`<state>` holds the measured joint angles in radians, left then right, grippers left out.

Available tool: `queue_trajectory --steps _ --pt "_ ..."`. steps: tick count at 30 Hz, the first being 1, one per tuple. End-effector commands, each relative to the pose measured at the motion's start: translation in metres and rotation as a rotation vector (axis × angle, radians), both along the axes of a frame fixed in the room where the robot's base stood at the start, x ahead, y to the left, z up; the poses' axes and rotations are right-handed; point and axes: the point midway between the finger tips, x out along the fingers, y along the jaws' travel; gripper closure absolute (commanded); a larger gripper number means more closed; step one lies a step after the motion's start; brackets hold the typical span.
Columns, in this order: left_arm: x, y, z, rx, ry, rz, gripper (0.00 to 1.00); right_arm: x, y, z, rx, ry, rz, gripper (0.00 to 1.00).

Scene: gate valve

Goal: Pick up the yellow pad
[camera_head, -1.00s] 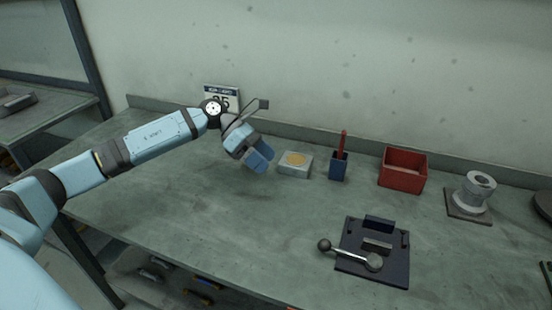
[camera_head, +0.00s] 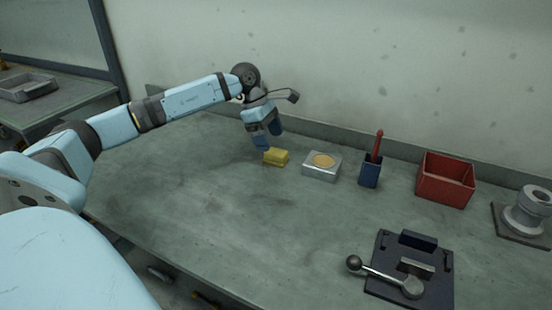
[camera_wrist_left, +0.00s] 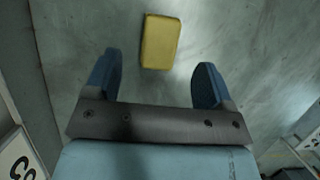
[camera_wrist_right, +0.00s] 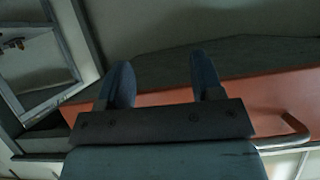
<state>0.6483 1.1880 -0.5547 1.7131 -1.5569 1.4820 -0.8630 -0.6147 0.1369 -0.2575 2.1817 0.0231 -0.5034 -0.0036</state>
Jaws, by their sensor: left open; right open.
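The yellow pad (camera_head: 276,157) lies flat on the grey workbench, left of the silver box with a round tan top. My left gripper (camera_head: 268,140) is above and just beside the pad, pointing down at the bench. In the left wrist view the pad (camera_wrist_left: 161,41) shows whole, beyond the fingertips and roughly between their lines. The left fingers (camera_wrist_left: 158,82) are apart with nothing between them. My right gripper (camera_wrist_right: 165,80) shows only in its own wrist view, fingers apart and empty, away from the pad.
The silver box (camera_head: 320,173) stands close to the pad's right. Further right are a blue holder (camera_head: 369,175) with a red tool, a red bin (camera_head: 444,183) and a grey flanged part (camera_head: 529,213). A dark fixture (camera_head: 384,285) with a lever is in front. The bench's left part is clear.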

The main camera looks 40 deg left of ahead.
Motion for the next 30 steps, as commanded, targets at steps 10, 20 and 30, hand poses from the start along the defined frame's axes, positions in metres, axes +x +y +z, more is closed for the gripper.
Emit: queue_trajectory --steps 10,20,30 --pt "0.003 -0.011 -0.033 -0.002 0.002 0.0 0.23 0.001 0.001 -0.002 0.006 -0.006 0.001 0.4" --pt "0.006 -0.018 -0.051 0.0 -0.001 0.001 0.23 0.001 0.002 -0.001 0.009 -0.007 0.001 0.4" --pt "0.006 -0.018 -0.051 -0.001 -0.001 0.0 0.77 0.001 0.002 -0.001 0.009 -0.007 0.001 0.4"
